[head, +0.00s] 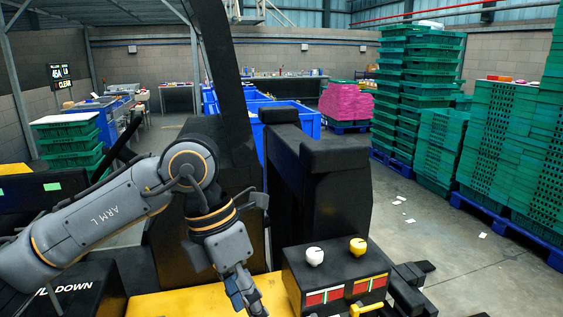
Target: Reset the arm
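My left arm, marked "ARM L", comes in from the left and bends downward near the middle of the head view. My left gripper (246,296) points down at the bottom edge, over or in front of a yellow surface (172,302). Its fingertips are small and partly cut off, so I cannot tell if it is open or shut. No object shows clearly in it. My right arm and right gripper are not in view.
A dark control box (318,272) with a white knob (314,256) and a yellow knob (357,246) stands right of the gripper. Blue bins (303,117) lie behind. Green crate stacks (490,140) line the right. The grey floor (440,235) between has scattered paper scraps.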

